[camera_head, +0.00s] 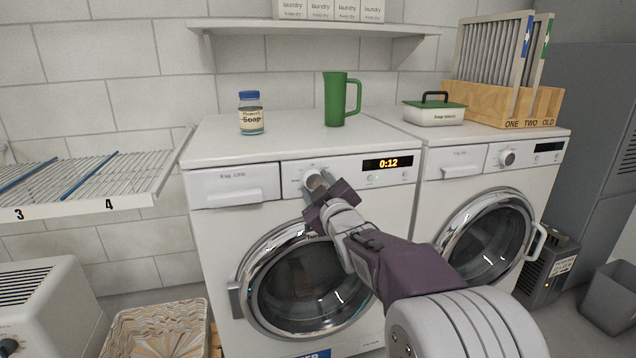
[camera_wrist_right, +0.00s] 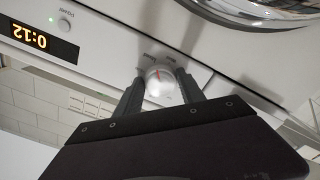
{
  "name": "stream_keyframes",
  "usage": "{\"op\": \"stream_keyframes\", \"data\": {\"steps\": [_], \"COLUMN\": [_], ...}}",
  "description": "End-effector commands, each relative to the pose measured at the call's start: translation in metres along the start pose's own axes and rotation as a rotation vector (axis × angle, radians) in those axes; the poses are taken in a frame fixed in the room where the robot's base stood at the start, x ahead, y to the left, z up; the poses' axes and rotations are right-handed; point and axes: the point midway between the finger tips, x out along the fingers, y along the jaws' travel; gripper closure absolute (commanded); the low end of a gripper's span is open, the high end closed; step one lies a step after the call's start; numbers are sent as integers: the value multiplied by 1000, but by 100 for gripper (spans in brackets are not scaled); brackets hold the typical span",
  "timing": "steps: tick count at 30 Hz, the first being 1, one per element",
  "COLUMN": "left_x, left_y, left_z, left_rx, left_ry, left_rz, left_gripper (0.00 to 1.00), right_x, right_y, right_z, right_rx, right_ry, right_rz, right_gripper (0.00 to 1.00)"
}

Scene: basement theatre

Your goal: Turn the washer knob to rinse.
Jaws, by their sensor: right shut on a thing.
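The washer (camera_head: 235,157) on the left has a control panel with a display reading 0:12. Its round knob (camera_head: 314,181) is partly hidden by my right gripper (camera_head: 322,188) in the head view. In the right wrist view the silver knob (camera_wrist_right: 160,82) sits between the two dark fingers of the gripper (camera_wrist_right: 160,92), which is shut on it. A red mark shows on the knob face; the labels around it are too small to read. My left gripper is not in view.
A soap jar (camera_head: 251,113) and a green pitcher (camera_head: 336,100) stand on the washer top. A second machine (camera_head: 450,135) stands to the right, with a lidded box (camera_head: 434,114) on it. A wire rack (camera_head: 85,178) is at the left, above a basket (camera_head: 150,325).

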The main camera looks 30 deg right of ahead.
Motion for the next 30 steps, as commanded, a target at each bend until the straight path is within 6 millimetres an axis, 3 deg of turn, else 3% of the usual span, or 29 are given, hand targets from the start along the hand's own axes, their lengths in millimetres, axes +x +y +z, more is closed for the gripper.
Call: {"op": "stream_keyframes", "data": {"steps": [30], "left_x": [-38], "left_y": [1], "left_z": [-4], "left_rx": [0], "left_ry": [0], "left_rz": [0], "left_gripper": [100], "right_x": [0], "right_y": [-5], "right_z": [-2], "right_rx": [962], "right_ry": [-6], "right_rz": [-2], "right_gripper": [94]}}
